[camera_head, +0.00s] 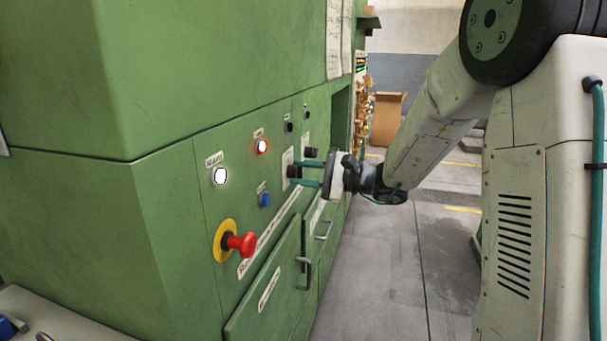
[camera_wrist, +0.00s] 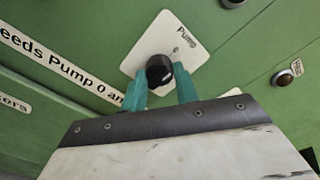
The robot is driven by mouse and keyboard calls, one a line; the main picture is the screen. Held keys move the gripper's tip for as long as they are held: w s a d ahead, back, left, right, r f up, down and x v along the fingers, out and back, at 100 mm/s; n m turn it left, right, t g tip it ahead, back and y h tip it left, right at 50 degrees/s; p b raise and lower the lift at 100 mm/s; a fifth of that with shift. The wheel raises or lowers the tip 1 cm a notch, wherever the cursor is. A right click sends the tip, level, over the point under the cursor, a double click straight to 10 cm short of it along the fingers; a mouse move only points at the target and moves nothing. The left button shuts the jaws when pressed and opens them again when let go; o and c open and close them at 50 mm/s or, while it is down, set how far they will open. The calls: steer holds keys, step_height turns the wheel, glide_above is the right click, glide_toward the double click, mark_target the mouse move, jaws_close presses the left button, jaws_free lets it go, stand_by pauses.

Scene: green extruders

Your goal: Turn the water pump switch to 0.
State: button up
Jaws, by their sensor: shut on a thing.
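The water pump switch is a black rotary knob (camera_wrist: 159,71) on a white plate marked "Pump" (camera_wrist: 181,30) in the wrist view. In the head view the knob (camera_head: 293,171) sits on the green panel, partly behind my fingers. My gripper (camera_wrist: 160,88) has its two teal fingers on either side of the knob, shut on it. In the head view my gripper (camera_head: 305,176) reaches in from the right, its fingers at the panel. The knob's exact pointer position is too small to tell.
The green panel also carries a red emergency button (camera_head: 240,243) on a yellow ring, a lit white button (camera_head: 220,176), a lit red button (camera_head: 262,146) and a blue button (camera_head: 264,199). Drawers with handles (camera_head: 303,272) lie below. Open floor (camera_head: 400,270) is to the right.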

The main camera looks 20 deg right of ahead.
steer(key=shift+n, duration=0.6)
steer(key=shift+f, duration=0.1)
steer(key=o, duration=1)
steer(key=shift+c, duration=0.2)
steer(key=v, duration=0.8)
steer(key=shift+a, duration=0.1)
